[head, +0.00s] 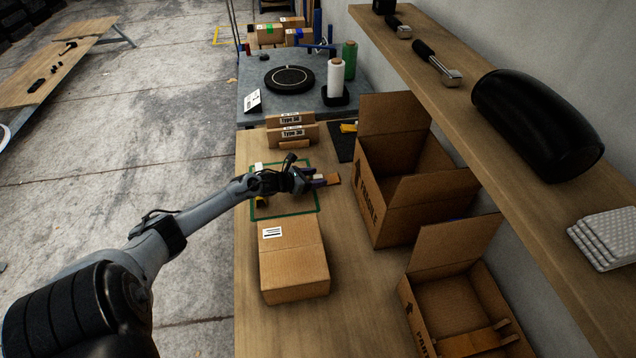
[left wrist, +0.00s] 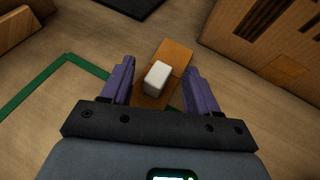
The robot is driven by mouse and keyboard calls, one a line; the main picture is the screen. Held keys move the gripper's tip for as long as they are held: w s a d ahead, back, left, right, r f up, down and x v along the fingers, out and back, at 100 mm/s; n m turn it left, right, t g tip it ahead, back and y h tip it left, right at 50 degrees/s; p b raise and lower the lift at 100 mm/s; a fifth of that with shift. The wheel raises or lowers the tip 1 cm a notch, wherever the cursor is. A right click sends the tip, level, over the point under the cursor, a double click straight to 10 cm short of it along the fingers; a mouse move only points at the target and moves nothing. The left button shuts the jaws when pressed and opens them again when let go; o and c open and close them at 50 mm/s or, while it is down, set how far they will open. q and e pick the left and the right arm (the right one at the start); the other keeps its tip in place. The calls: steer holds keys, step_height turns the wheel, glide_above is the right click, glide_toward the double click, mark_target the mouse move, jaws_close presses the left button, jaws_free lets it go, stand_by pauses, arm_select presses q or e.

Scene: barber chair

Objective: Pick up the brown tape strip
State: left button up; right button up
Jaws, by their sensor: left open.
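The brown tape strip (left wrist: 174,56) lies flat on the wooden table and runs between the fingers of my left gripper in the left wrist view. A small white block (left wrist: 156,77) covers part of it, and I cannot tell whether the block is fixed to it. The strip's end also shows in the head view (head: 333,180), just right of the fingertips. My left gripper (left wrist: 157,75), with purple fingers, is open, one finger on each side of the strip. It also shows in the head view (head: 316,182). My right gripper is not in view.
A closed cardboard box (head: 293,265) stands in front of the green outline (head: 318,200). A large open box (head: 421,205) stands close on the right, and another open box (head: 412,300) is nearer. A shelf (head: 470,130) overhangs the right side.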

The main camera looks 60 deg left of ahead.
arm_select(q)
jaws_close()
stand_by(0.4)
